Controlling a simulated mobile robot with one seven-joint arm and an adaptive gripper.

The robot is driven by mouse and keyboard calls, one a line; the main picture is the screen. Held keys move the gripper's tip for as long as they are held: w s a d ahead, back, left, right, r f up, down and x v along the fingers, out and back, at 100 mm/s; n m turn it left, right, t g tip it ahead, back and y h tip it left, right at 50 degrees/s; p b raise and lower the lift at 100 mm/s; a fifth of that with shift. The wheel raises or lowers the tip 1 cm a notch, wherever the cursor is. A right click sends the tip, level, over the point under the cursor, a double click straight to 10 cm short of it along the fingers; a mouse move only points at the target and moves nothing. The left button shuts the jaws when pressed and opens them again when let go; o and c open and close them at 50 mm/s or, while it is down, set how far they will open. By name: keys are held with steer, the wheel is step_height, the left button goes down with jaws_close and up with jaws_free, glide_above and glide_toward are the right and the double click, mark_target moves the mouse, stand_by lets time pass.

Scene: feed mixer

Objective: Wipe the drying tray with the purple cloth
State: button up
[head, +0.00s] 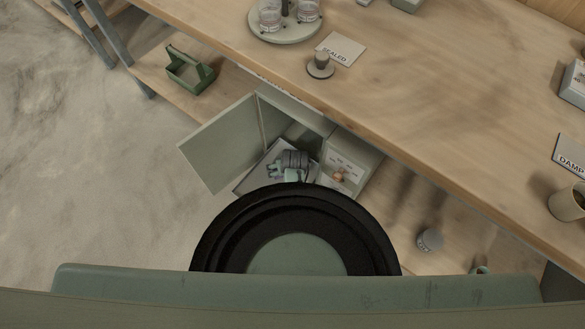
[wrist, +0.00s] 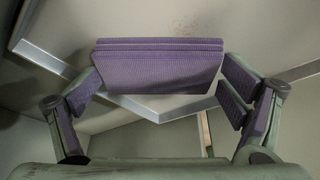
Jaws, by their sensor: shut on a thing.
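The purple cloth (wrist: 160,66) is a folded, ribbed block held between the fingers of my gripper (wrist: 160,88) in the wrist view. Purple also shows along both fingers. Behind it is a pale tray (wrist: 250,45) with a bright metal rim, its corner below the cloth. Faint reddish specks (wrist: 181,23) mark its surface. I cannot tell whether the cloth touches the tray. In the head view, the tray (head: 246,183) lies inside an open cabinet, and my gripper (head: 276,170) appears over it, partly hidden by my arm. The cloth cannot be made out there.
The cabinet door (head: 222,143) stands open to the left. The wooden bench (head: 430,90) overhangs behind, with a "SEALED" card (head: 341,48). A green carrier (head: 190,70) stands on the lower shelf.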

steer(key=shift+w+a, duration=0.5)
steer(key=shift+a, duration=0.2)
steer(key=shift+s+d+r+p, duration=0.1)
steer(key=shift+s+d+p, duration=0.45)
steer(key=shift+d, duration=0.3)
steer(key=shift+s+d+p, duration=0.45)
steer(key=shift+s+d, duration=0.15)
steer(key=shift+d, duration=0.2)
steer(key=shift+s+a+p, duration=0.4)
steer(key=shift+s+a, duration=0.25)
steer(key=shift+s, duration=0.15)
steer(key=shift+w+a+f, duration=0.1)
steer(key=shift+w+a, duration=0.45)
steer(key=shift+a, duration=0.2)
steer(key=shift+w+a+f, duration=0.1)
steer(key=shift+w+a, duration=0.45)
steer(key=shift+a, duration=0.2)
steer(key=shift+r, duration=0.15)
steer(key=shift+s+d+p, duration=0.45)
steer(key=shift+s+d, duration=0.1)
steer(key=shift+d, duration=0.25)
steer(key=shift+s+d+p, duration=0.4)
steer(key=shift+s+d, duration=0.1)
steer(key=shift+d, duration=0.25)
